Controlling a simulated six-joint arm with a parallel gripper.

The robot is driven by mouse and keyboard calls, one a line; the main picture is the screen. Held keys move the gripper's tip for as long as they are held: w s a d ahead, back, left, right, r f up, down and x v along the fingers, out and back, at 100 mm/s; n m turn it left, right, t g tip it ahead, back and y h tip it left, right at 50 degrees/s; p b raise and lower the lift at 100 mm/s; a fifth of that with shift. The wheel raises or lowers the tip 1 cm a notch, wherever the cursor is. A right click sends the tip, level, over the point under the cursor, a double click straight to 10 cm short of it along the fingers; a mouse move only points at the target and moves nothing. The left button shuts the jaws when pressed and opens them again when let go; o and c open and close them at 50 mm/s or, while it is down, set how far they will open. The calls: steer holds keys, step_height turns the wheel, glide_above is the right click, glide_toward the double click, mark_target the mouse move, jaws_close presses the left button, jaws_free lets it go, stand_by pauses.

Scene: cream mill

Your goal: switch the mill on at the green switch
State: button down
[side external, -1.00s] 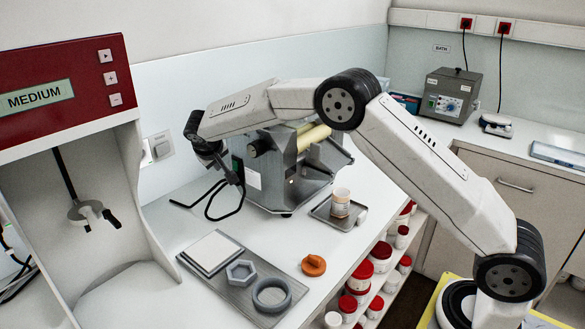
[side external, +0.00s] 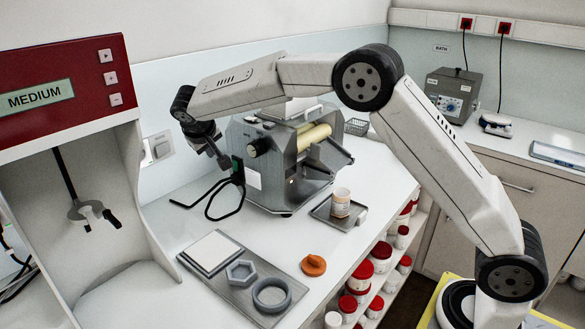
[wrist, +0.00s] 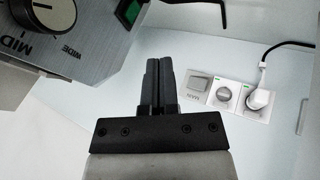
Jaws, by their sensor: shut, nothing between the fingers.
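The mill (side external: 285,165) is a grey metal machine with pale rollers, standing at the back of the bench. Its green switch (wrist: 130,11) shows at the top of the wrist view, on the grey front panel beside a black dial (wrist: 45,14) marked MID and WIDE. In the side view the switch (side external: 236,163) is at the panel's left edge. My gripper (wrist: 158,63) is shut and empty, its dark fingers below and right of the switch in the wrist view. In the side view my gripper (side external: 225,162) is close left of the switch; contact cannot be told.
A black cable (side external: 222,208) loops on the bench by the mill. A tray (side external: 325,212) with a cup (side external: 341,200) stands in front. A plate with rings (side external: 225,262) and an orange piece (side external: 313,265) lie nearer. Wall sockets (wrist: 230,95) are behind.

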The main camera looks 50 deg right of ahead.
mark_target(235, 166)
steer(key=shift+a+f, duration=0.2)
steer(key=shift+f, duration=0.5)
steer(key=shift+w+d+f, duration=0.6)
steer(key=shift+d+f, duration=0.8)
steer(key=shift+f, duration=0.05)
steer(key=shift+w+d+f, duration=0.65)
steer(key=shift+d+f, duration=0.75)
steer(key=shift+f, duration=0.05)
steer(key=shift+w+d+f, duration=0.6)
steer(key=shift+d+f, duration=0.8)
steer(key=shift+f, duration=0.05)
